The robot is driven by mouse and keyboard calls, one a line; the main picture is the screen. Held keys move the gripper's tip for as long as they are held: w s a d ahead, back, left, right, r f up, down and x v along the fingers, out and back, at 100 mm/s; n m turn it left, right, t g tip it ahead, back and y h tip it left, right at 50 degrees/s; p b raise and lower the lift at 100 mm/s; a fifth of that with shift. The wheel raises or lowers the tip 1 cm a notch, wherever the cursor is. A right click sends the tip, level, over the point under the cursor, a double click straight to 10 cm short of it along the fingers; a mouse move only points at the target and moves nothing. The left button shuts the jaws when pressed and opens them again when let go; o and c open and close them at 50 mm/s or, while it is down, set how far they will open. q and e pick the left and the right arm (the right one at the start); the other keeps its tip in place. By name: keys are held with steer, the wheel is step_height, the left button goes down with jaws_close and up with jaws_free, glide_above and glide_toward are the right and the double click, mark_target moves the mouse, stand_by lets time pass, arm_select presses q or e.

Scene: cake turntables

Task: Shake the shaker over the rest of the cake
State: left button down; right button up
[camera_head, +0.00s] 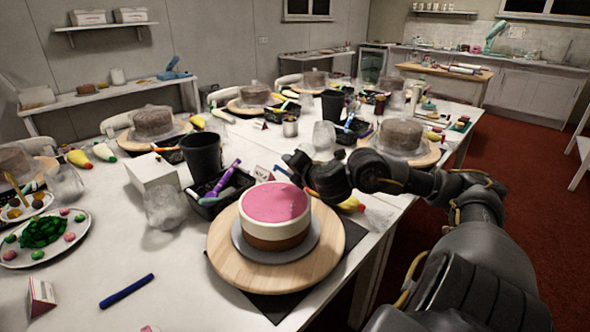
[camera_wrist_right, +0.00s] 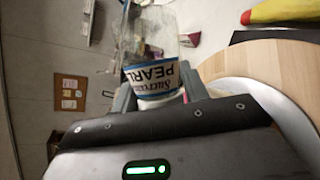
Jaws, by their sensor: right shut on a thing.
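The cake (camera_head: 272,230) has a pink top, a cream band and a brown base. It sits on a grey board (camera_head: 243,243) on the round wooden turntable (camera_head: 225,262). A few small specks show on the right of its top. My right gripper (camera_head: 300,172) is above the cake's back edge. In the right wrist view it is shut on the shaker (camera_wrist_right: 150,55), a clear jar with a white and blue label reading "PEARL", upside down in that picture. The shaker is mostly hidden by the gripper in the head view. My left gripper is not in view.
A black tray of tools (camera_head: 217,196), a black cup (camera_head: 201,156) and a white box (camera_head: 152,172) stand left of the turntable. Other cakes stand behind.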

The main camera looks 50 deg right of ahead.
stand_by(0.3)
steer(key=shift+w+d+r, duration=0.1)
steer(key=shift+d+r, duration=0.1)
steer(key=shift+d, duration=0.3)
steer(key=shift+a+f, duration=0.15)
steer(key=shift+a, duration=0.35)
steer(key=shift+b, duration=0.5)
steer(key=shift+n+t+b, duration=0.3)
steer(key=shift+b, duration=0.2)
